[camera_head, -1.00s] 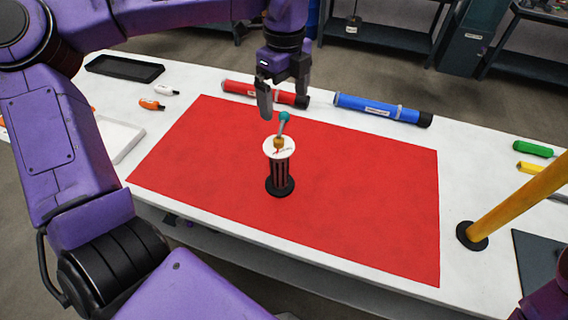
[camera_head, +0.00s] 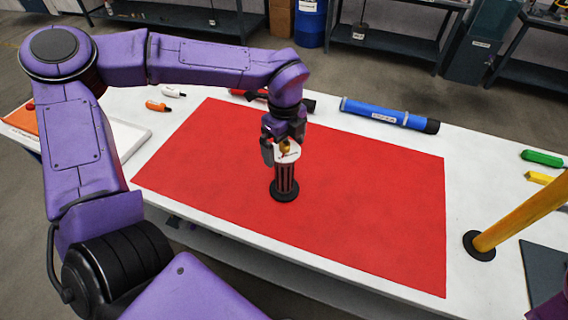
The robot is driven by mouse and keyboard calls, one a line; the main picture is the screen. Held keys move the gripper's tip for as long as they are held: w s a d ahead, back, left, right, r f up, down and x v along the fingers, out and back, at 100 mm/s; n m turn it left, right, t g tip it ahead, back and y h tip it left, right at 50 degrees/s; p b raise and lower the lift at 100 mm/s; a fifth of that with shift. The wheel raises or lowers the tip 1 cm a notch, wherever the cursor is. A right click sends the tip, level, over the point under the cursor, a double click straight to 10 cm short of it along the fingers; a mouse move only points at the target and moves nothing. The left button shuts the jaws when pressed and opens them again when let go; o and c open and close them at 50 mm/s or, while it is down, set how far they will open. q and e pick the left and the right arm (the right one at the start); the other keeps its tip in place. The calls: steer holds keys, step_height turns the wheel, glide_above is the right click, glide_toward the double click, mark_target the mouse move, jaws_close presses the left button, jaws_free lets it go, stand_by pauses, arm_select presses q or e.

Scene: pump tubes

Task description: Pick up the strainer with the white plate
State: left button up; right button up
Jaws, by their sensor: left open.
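The strainer (camera_head: 284,182) stands upright on the red mat (camera_head: 370,200). It has a dark striped body, a black round base and a white plate (camera_head: 288,157) on top. A small brass fitting (camera_head: 285,145) sits above the plate. My left gripper (camera_head: 281,148) points down over the top of the strainer. It is open, with its fingers around or just behind the fitting; contact cannot be told. The gripper hides the strainer's teal tip. My right gripper is out of view.
A red tube (camera_head: 247,94), partly behind my left arm, and a blue tube (camera_head: 385,114) lie along the table's back. Orange (camera_head: 157,106) and white (camera_head: 172,92) markers lie left. The mat around the strainer is clear.

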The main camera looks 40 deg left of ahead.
arm_select(q)
steer(key=c, duration=1.6)
steer(key=shift+r, duration=0.15)
steer(key=shift+c, duration=1.3)
